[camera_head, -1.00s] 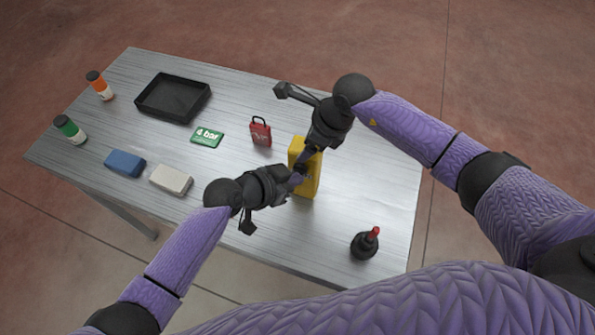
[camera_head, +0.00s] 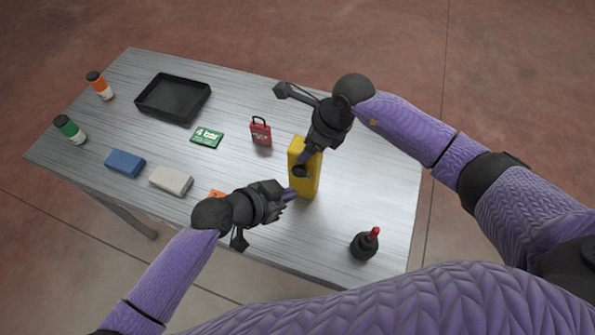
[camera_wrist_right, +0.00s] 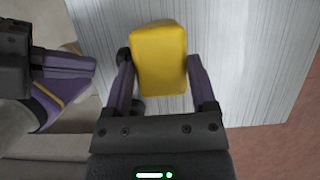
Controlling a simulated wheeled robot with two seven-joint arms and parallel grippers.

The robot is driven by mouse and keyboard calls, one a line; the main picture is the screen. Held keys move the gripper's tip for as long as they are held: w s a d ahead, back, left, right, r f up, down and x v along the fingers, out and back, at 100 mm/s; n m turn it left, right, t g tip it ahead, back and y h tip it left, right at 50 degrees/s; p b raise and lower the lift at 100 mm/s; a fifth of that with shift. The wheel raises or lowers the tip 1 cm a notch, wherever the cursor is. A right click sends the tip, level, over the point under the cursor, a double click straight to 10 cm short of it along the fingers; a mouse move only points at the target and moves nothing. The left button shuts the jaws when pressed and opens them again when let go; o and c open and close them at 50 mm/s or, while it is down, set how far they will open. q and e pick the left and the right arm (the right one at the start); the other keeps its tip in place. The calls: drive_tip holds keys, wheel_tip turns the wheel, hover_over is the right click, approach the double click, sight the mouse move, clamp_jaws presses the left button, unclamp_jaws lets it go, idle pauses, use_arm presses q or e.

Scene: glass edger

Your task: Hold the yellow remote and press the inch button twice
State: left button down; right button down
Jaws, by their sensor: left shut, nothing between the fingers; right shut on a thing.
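The yellow remote (camera_head: 307,180) is upright in the head view, over the right half of the table. My right gripper (camera_head: 303,160) is shut on its upper part; the right wrist view shows the yellow remote (camera_wrist_right: 160,62) between the two fingers. My left gripper (camera_head: 291,195) is shut and empty, its tips just left of the remote's lower part. I cannot tell whether the tips touch it. A dark round spot shows on the remote's face near the right fingers. The inch button cannot be made out.
On the metal table (camera_head: 330,235) are a red padlock (camera_head: 261,133), a green card (camera_head: 207,138), a black tray (camera_head: 173,98), a blue block (camera_head: 125,163), a pale block (camera_head: 171,180), an orange item (camera_head: 217,194), two bottles at the left, and a black red-topped object (camera_head: 365,244).

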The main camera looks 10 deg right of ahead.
use_arm(q)
drive_tip(key=s+a, duration=0.2)
drive_tip(key=s, duration=0.1)
idle(2.0)
use_arm(e)
unclamp_jaws()
drive_tip(key=v, duration=1.2)
